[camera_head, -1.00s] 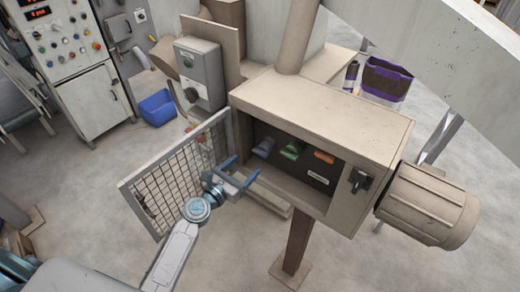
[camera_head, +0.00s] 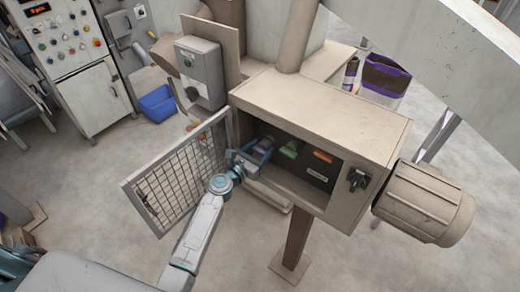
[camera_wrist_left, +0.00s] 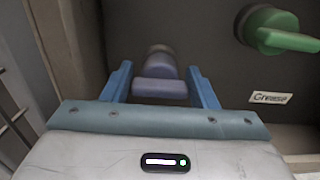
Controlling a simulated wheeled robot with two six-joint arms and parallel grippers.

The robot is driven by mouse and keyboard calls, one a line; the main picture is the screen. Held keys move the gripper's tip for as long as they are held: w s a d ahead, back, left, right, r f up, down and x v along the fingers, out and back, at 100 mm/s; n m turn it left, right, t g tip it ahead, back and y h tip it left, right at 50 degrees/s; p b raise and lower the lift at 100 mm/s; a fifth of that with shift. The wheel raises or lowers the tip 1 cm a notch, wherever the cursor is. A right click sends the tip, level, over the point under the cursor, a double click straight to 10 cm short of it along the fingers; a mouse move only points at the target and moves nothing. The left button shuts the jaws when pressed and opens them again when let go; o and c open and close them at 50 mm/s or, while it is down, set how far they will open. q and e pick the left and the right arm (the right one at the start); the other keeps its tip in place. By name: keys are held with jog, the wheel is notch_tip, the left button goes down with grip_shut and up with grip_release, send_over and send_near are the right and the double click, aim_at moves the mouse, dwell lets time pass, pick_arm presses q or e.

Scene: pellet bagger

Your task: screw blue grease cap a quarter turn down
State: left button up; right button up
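The blue grease cap (camera_head: 266,143), a dull grey-blue knob with a wing-like bar, sits at the left inside the open beige box. It also shows in the left wrist view (camera_wrist_left: 160,72). My left gripper (camera_head: 257,151) reaches into the box opening at the cap. In the left wrist view its blue fingers (camera_wrist_left: 160,84) stand open on either side of the cap, with gaps showing on both sides. The bar lies crosswise between the fingers. My right gripper is not in view.
A green cap (camera_head: 291,149) and an orange cap (camera_head: 323,157) sit to the right in the same box. A "Grease" label (camera_wrist_left: 270,98) is below the green cap. The mesh door (camera_head: 180,172) stands open at the left, close to my arm. The box wall (camera_wrist_left: 72,45) is near the left finger.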

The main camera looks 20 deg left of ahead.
pick_arm(q)
jog(key=c, duration=0.5)
jog(key=shift+o, duration=0.2)
